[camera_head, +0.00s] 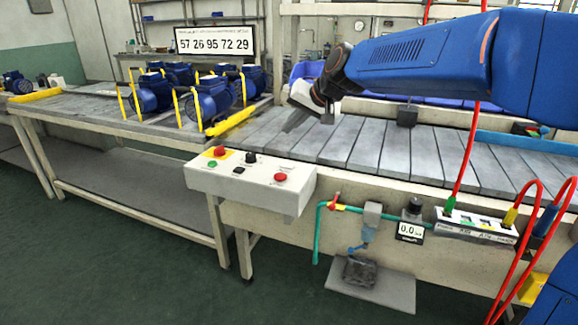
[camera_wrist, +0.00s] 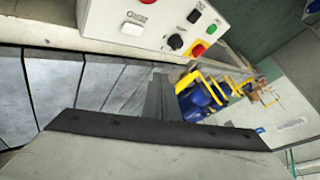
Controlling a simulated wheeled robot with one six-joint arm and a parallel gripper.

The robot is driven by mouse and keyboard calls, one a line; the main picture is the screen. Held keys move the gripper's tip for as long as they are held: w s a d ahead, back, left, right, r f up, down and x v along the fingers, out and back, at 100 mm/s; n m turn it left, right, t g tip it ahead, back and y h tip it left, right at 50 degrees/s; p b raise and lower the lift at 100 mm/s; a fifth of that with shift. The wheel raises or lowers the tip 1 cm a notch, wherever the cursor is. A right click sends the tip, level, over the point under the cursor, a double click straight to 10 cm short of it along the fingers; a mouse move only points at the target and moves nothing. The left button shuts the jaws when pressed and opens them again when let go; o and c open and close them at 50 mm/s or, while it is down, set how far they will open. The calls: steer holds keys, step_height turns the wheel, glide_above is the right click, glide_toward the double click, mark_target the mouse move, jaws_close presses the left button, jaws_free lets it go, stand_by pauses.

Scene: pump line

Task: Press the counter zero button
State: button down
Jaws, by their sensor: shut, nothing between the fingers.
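A light control box (camera_head: 250,190) stands at the front edge of the conveyor. On it are a red mushroom button on yellow (camera_head: 219,151), a green button (camera_head: 212,163), a black knob (camera_head: 251,157), a small black control (camera_head: 238,170) and a red button (camera_head: 280,177) beside a small label. The label is too small to read surely, so I cannot confirm which is the counter zero button. The wrist view shows the box (camera_wrist: 110,22) at the top, with the red button (camera_wrist: 150,2) cut by the frame edge. My gripper (camera_head: 290,124) is shut and empty, above the conveyor slats behind the box, apart from it.
Blue pumps (camera_head: 208,98) with yellow posts stand on the left table. A number display (camera_head: 215,40) hangs behind. Right of the box are a teal pipe (camera_head: 318,225), a gauge (camera_head: 411,230) and red hoses (camera_head: 467,150). The slats (camera_head: 345,145) near my gripper are clear.

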mark_target(290, 167)
steer(key=shift+f, duration=0.1)
steer(key=shift+f, duration=4.3)
steer(key=shift+f, duration=0.1)
steer(key=shift+f, duration=0.35)
steer(key=shift+f, duration=0.45)
steer(key=shift+r, duration=0.9)
steer(key=shift+r, duration=2.5)
